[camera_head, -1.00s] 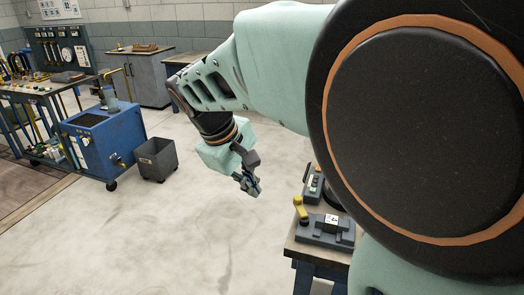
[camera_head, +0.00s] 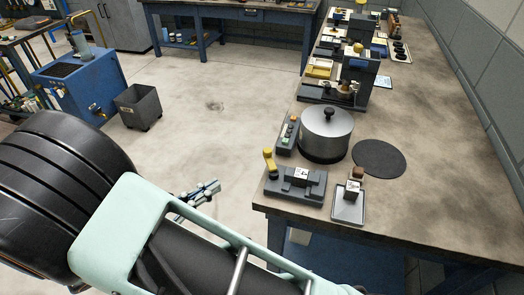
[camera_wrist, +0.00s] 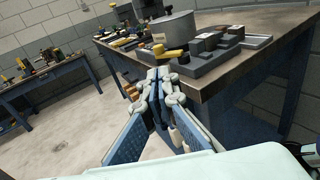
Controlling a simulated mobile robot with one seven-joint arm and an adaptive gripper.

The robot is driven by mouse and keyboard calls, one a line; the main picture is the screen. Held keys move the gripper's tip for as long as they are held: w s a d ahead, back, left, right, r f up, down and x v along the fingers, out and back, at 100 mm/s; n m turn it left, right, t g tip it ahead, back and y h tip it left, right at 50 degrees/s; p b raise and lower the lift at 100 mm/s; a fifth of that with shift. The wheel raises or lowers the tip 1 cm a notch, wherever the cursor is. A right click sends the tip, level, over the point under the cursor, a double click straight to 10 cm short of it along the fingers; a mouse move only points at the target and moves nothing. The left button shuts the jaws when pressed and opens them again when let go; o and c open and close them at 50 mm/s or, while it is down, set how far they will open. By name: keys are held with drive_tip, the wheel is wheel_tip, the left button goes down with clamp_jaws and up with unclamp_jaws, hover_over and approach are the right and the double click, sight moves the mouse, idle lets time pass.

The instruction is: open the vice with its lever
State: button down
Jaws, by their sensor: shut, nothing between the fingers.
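The vice (camera_head: 296,184) is a low dark grey block with a light marked piece between its jaws, near the front left corner of the bench. Its yellow lever (camera_head: 268,159) stands up at the left end. In the wrist view the vice (camera_wrist: 205,58) sits on the bench top beyond my fingers, with the yellow lever (camera_wrist: 172,53) pointing left. My gripper (camera_head: 214,187) is shut and empty. It is left of the bench corner, apart from the vice and lever. In the wrist view the fingertips of my gripper (camera_wrist: 159,74) meet just below the lever in the picture.
The bench (camera_head: 400,215) carries a metal pot (camera_head: 325,132), a control box (camera_head: 288,133), a black disc (camera_head: 379,158) and a small tray (camera_head: 348,205) close to the vice. A dark bin (camera_head: 138,107) and a blue cabinet (camera_head: 80,85) stand at left. The floor between is clear.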

sight(264, 154)
drive_tip(key=shift+a, duration=0.15)
drive_tip(key=x, duration=1.4)
